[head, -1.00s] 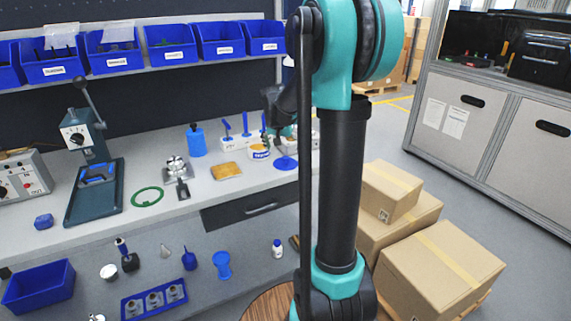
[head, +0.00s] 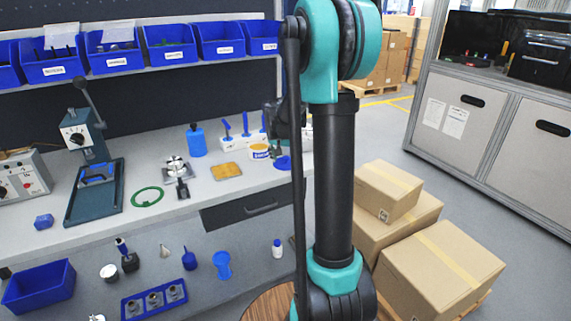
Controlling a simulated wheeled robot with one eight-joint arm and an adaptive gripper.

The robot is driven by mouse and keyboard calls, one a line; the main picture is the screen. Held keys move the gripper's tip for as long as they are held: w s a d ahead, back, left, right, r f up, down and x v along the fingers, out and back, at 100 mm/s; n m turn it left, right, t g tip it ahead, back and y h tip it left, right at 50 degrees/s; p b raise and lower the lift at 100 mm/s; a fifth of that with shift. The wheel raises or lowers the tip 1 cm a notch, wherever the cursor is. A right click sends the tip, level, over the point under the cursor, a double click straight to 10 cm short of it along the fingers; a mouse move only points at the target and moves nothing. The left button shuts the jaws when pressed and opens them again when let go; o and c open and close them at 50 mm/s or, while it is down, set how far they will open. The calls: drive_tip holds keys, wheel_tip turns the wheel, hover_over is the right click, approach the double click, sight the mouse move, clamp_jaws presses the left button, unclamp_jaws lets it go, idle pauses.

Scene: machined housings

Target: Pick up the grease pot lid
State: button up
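The grease pot (head: 259,152) is a small white and yellow pot with a blue label, standing on the bench. A flat blue disc, which looks like the grease pot lid (head: 283,163), lies just to its right on the bench top. Its right side is cut off by my arm. My gripper (head: 278,152) shows only as a small dark part at the lid's upper edge. The rest is behind my arm. I cannot tell whether it touches the lid or whether its fingers are open.
A white rack with blue-handled tools (head: 242,140) stands behind the pot. Blue bins (head: 170,48) hang above. Cardboard boxes (head: 440,270) stand at the right.

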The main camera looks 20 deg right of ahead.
drive_tip(key=shift+s, duration=0.1)
drive_tip(key=c, duration=1.3)
clamp_jaws()
